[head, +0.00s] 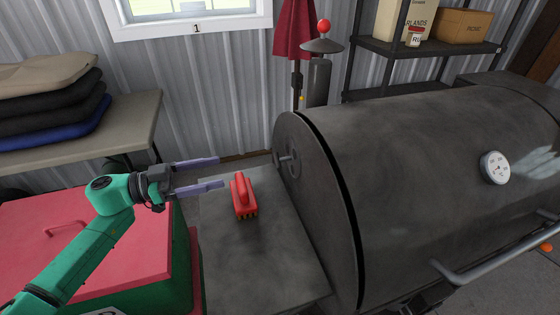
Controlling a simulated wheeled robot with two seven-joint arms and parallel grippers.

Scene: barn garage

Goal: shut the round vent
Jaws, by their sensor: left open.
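The round vent (288,161) is a small dark disc with a knob on the left end wall of a large dark barrel grill (420,150). I cannot tell from here how far its openings are covered. My left gripper (220,172) is open and empty. Its two purple-grey fingers point right toward the vent, with a clear gap between the fingertips and the vent. My right gripper is not in view.
A red brush (241,194) stands on the grey side shelf (262,255), just right of and below my left fingers. A red-lidded green chest (110,235) is at left. A table (130,118) holds folded cloths.

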